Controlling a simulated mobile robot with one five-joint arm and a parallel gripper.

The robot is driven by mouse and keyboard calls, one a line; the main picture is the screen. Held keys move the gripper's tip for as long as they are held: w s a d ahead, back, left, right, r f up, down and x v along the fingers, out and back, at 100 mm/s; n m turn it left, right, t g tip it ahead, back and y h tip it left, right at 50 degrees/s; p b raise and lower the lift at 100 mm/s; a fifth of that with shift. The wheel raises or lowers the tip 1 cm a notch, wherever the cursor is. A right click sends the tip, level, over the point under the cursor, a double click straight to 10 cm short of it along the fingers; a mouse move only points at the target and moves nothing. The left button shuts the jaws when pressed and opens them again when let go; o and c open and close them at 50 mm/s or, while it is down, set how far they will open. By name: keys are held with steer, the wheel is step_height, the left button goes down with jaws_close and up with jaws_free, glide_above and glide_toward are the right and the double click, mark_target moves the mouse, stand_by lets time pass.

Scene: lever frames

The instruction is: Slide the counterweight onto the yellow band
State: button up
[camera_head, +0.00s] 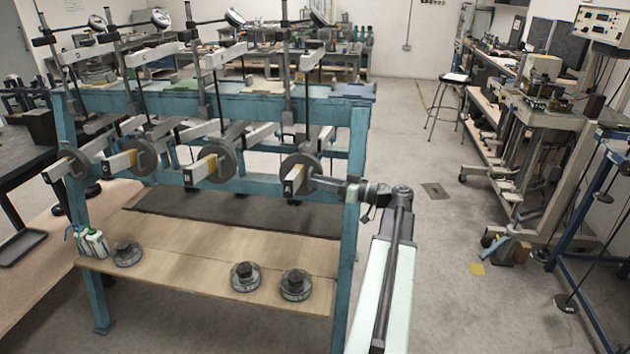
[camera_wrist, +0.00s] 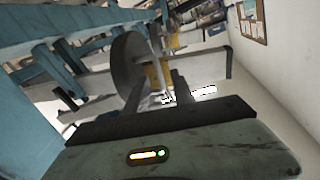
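The rightmost lever's counterweight, a dark grey disc (camera_head: 311,166), sits around its pale beam (camera_head: 288,188). A yellow band (camera_head: 298,173) shows on that beam, toward its near end and next to the disc. In the wrist view the disc (camera_wrist: 127,66) is at the upper middle, with the yellow band (camera_wrist: 155,73) just to its right. My gripper (camera_head: 337,186) is at the right side of this disc. In the wrist view my gripper's dark fingers (camera_wrist: 158,92) stand apart with a gap between them. The left finger overlaps the disc's lower edge; contact cannot be told.
Several similar levers with discs stand to the left, including the neighbouring disc (camera_head: 230,162). A blue frame post (camera_head: 352,215) stands close to my gripper. Loose round weights (camera_head: 296,286) and bottles (camera_head: 93,242) rest on the lower wooden shelf (camera_head: 190,270).

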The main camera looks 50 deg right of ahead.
steer(key=shift+x, duration=0.9)
jaws_close()
stand_by(0.8)
